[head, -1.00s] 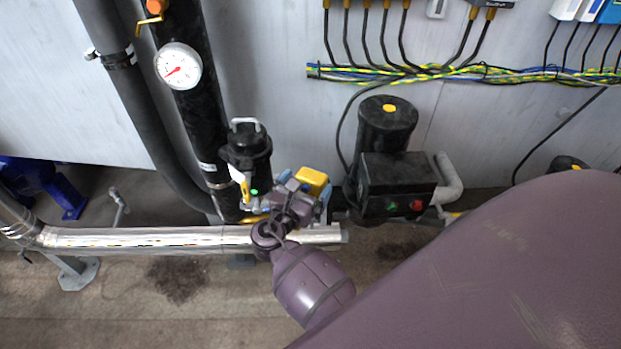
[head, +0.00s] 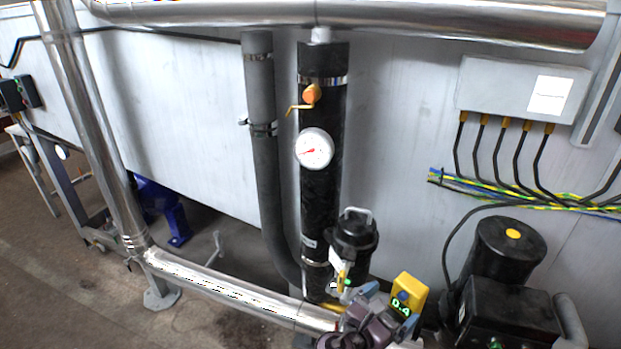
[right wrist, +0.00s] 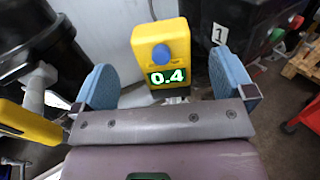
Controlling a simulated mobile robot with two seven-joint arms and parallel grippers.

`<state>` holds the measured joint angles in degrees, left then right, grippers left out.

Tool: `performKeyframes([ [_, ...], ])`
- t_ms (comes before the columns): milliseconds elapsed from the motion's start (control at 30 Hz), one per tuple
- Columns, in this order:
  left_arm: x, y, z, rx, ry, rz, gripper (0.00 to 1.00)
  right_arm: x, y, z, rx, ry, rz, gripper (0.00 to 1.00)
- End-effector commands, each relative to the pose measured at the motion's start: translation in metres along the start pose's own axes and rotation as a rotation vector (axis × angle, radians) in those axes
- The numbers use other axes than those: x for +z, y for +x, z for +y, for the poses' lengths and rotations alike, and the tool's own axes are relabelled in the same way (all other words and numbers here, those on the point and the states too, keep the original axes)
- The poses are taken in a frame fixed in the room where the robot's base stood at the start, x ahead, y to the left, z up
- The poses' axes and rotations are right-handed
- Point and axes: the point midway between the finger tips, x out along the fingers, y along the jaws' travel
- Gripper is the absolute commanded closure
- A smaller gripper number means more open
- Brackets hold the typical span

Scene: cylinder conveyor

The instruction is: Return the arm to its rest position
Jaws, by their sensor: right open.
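My right gripper (head: 376,312) is at the bottom of the head view, right of centre, beside the black capped canister. In the right wrist view the right gripper (right wrist: 164,84) is open, with its two blue pads wide apart. A yellow device (right wrist: 160,50) with a blue button and a green "0.4" display shows between and beyond the pads, with a gap on each side. The yellow device also shows in the head view (head: 408,292). Most of my right arm is cut off by the lower edge. My left gripper is not in view.
A silver pipe (head: 225,295) runs low past the gripper. The black canister (head: 353,240) and a black pipe with a gauge (head: 314,149) stand close behind. A black pump (head: 505,250) is at the right. Open floor (head: 60,290) lies at the lower left.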

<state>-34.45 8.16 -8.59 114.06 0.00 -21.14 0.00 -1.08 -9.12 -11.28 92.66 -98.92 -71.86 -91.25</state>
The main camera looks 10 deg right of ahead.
Motion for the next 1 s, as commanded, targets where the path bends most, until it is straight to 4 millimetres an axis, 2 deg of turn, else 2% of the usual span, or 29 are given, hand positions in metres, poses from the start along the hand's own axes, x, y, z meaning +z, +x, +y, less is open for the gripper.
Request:
performKeyframes([
  [167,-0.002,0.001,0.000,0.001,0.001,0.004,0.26,-0.002,0.000,0.005,0.033,0.138,0.013,0.00],
  [500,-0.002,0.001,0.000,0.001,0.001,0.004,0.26,-0.027,-0.006,0.046,0.172,0.849,0.394,0.00],
  [633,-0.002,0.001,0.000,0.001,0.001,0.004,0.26,-0.036,-0.011,0.052,0.174,1.110,0.565,0.00],
  [833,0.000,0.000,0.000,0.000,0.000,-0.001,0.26,-0.051,-0.021,0.048,0.109,1.521,0.853,0.00],
  [1000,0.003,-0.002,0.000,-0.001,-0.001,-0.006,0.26,-0.059,-0.031,0.030,-0.025,1.875,1.112,0.00],
])
